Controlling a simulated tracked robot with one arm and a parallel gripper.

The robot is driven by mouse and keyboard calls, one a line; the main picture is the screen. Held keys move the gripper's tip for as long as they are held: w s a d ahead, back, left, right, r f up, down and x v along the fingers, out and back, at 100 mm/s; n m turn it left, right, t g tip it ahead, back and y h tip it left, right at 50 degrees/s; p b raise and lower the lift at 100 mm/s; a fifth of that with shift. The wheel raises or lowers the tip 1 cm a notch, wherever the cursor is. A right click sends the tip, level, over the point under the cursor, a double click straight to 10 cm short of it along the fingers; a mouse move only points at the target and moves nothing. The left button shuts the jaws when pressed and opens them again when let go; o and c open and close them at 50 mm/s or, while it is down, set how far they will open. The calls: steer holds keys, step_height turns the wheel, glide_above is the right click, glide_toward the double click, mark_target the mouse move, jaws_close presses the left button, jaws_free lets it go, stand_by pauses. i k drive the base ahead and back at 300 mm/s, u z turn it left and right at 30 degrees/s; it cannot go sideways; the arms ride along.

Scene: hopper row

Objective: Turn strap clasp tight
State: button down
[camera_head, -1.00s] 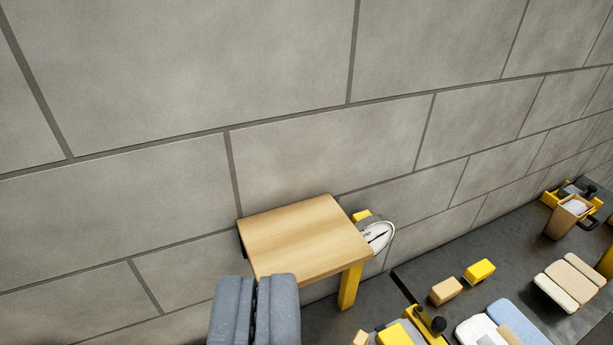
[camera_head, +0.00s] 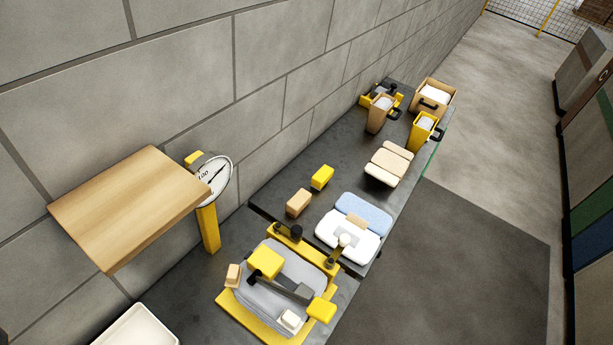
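A grey folded stack (camera_head: 262,302) sits in a yellow frame (camera_head: 232,312) on the near part of the dark bench. A dark strap or lever (camera_head: 285,288) crosses over its top, with yellow blocks (camera_head: 265,262) at its ends; this looks like the strap clasp, but I cannot tell how tight it is. A yellow bar with black knobs (camera_head: 297,242) stands along the far side of the stack. My gripper is not visible now.
A wooden board (camera_head: 130,210) and a round dial (camera_head: 214,180) stand at left by the block wall. A white tray (camera_head: 135,330) is at the bottom. White and blue pads (camera_head: 348,233), small blocks (camera_head: 299,202) and bins (camera_head: 381,114) lie along the bench.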

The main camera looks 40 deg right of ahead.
mark_target(344, 240)
steer(key=k, duration=1.05)
steer(key=z, duration=0.4)
steer(key=i, duration=0.7)
steer(key=z, duration=0.45)
